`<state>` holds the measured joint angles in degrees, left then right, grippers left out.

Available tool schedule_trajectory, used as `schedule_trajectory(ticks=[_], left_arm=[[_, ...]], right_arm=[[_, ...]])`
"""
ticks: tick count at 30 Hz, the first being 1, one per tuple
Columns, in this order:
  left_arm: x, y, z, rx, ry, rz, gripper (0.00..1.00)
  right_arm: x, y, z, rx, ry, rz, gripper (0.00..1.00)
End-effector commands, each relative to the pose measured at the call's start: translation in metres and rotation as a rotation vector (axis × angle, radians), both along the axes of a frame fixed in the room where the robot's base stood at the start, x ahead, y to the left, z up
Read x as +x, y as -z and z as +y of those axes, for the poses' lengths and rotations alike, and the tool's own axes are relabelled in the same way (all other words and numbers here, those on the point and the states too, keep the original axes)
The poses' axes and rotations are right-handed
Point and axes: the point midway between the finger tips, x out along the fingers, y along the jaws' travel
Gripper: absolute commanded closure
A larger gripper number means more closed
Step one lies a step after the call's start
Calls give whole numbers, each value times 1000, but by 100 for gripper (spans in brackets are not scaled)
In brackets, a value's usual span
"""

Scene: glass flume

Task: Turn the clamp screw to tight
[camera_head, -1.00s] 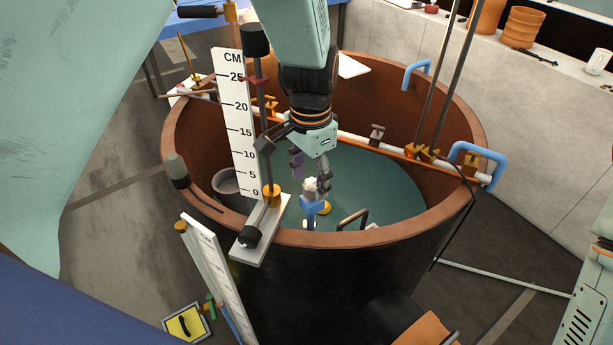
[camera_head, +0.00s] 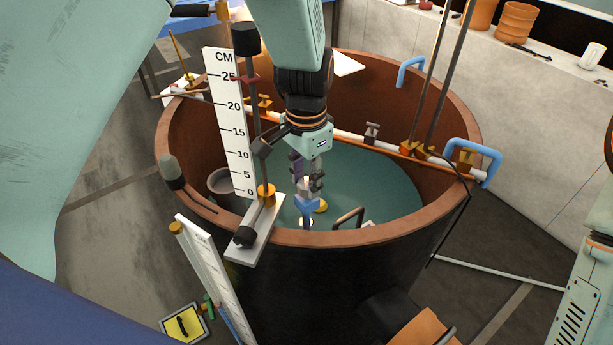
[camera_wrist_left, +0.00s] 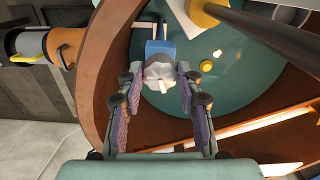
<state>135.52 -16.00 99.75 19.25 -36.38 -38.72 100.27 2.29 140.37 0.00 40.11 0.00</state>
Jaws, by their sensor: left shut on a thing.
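The clamp screw's pale, lobed knob (camera_wrist_left: 160,75) has a white bar across it. It sits on a blue clamp body (camera_wrist_left: 160,50) inside the round tank, near its front rim. The blue body also shows in the head view (camera_head: 307,207), below the fingers. My left gripper (camera_head: 308,185) reaches down into the tank and is shut on the knob. In the left wrist view its fingers (camera_wrist_left: 160,88) stand on both sides of the knob, which partly hides the clamp behind it. My right gripper is out of view.
A white CM scale (camera_head: 230,120) and a dark post (camera_head: 256,130) stand close left of my left gripper. The brown tank rim (camera_head: 345,237) runs in front.

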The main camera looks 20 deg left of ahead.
Motion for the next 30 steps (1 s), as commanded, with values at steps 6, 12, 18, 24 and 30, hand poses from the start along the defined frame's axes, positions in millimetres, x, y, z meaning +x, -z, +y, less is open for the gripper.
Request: schedule_trajectory(ticks=[6, 12, 18, 24, 30], left_arm=[[2, 1, -1, -3, -15, -4, 96], [2, 1, -1, -3, -87, -5, 96], [2, 1, -1, -3, -237, -5, 96], [2, 1, -2, -3, -426, -6, 96], [2, 1, -2, -3, -615, -7, 96]], right_arm=[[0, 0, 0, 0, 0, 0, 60], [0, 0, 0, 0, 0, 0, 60], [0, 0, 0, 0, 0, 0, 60], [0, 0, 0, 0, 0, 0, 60], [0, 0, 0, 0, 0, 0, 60]])
